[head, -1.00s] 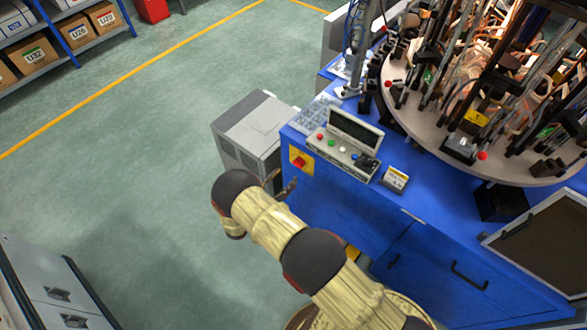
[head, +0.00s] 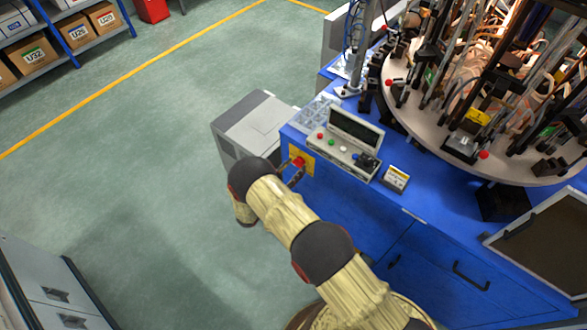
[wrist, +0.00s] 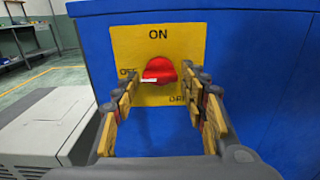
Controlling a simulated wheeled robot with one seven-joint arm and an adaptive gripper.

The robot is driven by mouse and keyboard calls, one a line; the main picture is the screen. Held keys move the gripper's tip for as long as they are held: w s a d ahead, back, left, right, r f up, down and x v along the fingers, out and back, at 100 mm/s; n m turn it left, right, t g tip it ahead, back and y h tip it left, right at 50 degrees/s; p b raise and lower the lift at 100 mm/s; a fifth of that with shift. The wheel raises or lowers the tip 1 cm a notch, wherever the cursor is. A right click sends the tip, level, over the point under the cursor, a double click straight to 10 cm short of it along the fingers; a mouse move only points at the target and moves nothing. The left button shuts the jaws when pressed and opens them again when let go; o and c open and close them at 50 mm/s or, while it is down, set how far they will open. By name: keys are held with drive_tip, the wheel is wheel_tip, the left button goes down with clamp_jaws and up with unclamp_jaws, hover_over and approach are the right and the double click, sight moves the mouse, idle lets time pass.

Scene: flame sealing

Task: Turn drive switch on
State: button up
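The drive switch is a red rotary knob (wrist: 160,71) on a yellow plate (wrist: 128,44) on the side of the blue cabinet. The plate reads ON at the top and OFF at the left; a label at lower right is partly hidden by a finger. The knob's white mark points left, toward OFF. My gripper (wrist: 160,84) is open, one finger on each side of the knob; I cannot tell whether they touch it. In the head view, the red knob (head: 299,161) shows just beyond my gripper (head: 295,175).
A control box (head: 334,145) with coloured buttons stands on the blue cabinet (head: 350,208) above the switch. A round table (head: 425,125) crowded with fixtures is at right. A grey unit (head: 252,128) stands left of the cabinet. The green floor at left is open.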

drive_tip(key=c, duration=0.8)
drive_tip(key=shift+o, duration=0.2)
drive_tip(key=shift+m+b, duration=0.35)
drive_tip(key=shift+m, duration=0.05)
drive_tip(key=m+b, duration=1)
drive_tip(key=m, duration=0.7)
drive_tip(key=o, duration=1.1)
